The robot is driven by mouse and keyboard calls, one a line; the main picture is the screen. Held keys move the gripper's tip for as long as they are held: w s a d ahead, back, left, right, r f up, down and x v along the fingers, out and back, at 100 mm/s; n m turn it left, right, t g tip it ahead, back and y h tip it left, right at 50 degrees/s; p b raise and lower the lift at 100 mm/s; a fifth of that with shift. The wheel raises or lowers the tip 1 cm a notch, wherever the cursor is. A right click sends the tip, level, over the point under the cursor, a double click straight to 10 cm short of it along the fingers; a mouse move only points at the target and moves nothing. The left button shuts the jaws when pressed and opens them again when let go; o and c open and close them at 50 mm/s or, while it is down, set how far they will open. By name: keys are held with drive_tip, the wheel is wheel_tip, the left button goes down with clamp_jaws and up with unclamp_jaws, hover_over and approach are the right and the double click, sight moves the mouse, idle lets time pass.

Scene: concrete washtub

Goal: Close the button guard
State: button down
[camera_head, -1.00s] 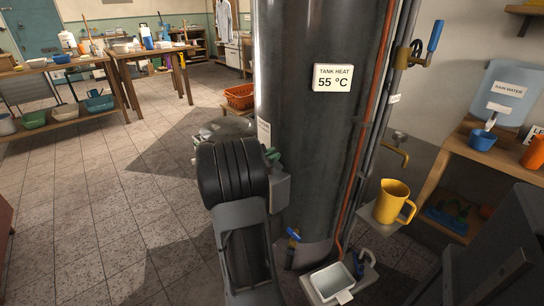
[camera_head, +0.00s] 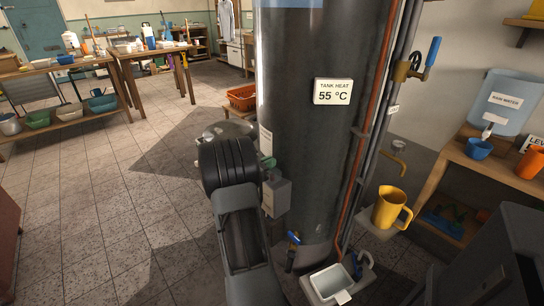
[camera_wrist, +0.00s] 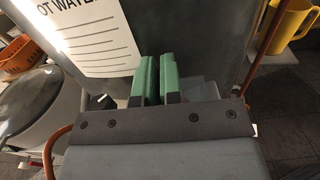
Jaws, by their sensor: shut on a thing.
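My gripper (camera_wrist: 156,80) shows as two green fingers close together, with a narrow gap between them. It also shows in the head view (camera_head: 268,163), at the side of the dark tank just above a grey box (camera_head: 277,194). A clear, see-through piece (camera_wrist: 196,87), which looks like the button guard, sits right beside the fingers in the wrist view. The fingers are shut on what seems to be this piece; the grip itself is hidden. I cannot see the button, and the guard's angle is hard to tell.
The dark tank (camera_head: 312,130) stands close in front of my gripper. A paper label (camera_wrist: 83,35) is on it. A yellow jug (camera_head: 389,207) stands on a shelf to the right, near an orange pipe (camera_head: 364,130). The tiled floor on the left is open.

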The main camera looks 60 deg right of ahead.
drive_tip(key=shift+w, duration=0.1)
drive_tip(key=c, duration=1.3)
unclamp_jaws()
drive_tip(key=shift+p+v, duration=0.75)
drive_tip(key=shift+v, duration=6.15)
